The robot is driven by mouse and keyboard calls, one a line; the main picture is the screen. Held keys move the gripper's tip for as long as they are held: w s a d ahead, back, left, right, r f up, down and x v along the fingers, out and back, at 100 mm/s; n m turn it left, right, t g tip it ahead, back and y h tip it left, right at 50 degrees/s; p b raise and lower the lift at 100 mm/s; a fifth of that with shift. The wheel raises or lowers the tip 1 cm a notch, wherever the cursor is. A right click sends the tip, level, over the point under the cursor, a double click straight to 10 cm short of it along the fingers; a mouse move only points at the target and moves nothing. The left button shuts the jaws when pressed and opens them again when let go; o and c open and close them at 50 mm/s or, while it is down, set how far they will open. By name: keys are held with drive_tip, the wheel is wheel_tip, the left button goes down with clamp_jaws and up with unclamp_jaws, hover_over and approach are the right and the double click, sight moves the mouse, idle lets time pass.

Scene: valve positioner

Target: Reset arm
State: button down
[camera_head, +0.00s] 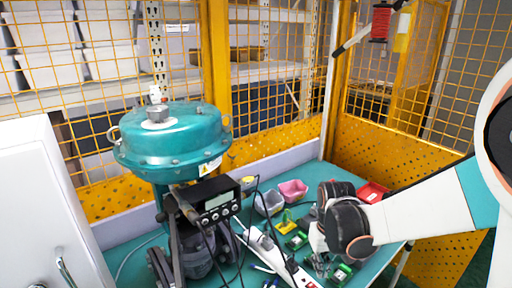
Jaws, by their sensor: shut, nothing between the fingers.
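My arm reaches in from the right edge, with white and teal links and dark rounded joints. My gripper (320,264) is a small grey shape below these joints, low over the bench and partly hidden by the arm. It looks shut and holds nothing that I can see. It is to the right of the valve positioner (215,203), a dark box with a display and several knobs. The positioner is mounted in front of the large teal valve actuator (170,140), and is apart from my gripper.
The teal bench (130,262) holds a grey bin (268,204), a pink bin (293,191), a red bin (372,192), green parts (297,241) and a white power strip (283,262). A white cabinet (45,200) stands at left. Yellow mesh fencing (270,130) encloses the back and right.

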drive_tip(key=s+r+m+t, duration=0.1)
drive_tip(key=s+r+t, duration=0.5)
drive_tip(key=s+r, duration=0.8)
drive_tip(key=shift+s+r+t, duration=0.3)
drive_tip(key=shift+r+t, duration=0.1)
drive_tip(key=shift+r, duration=0.3)
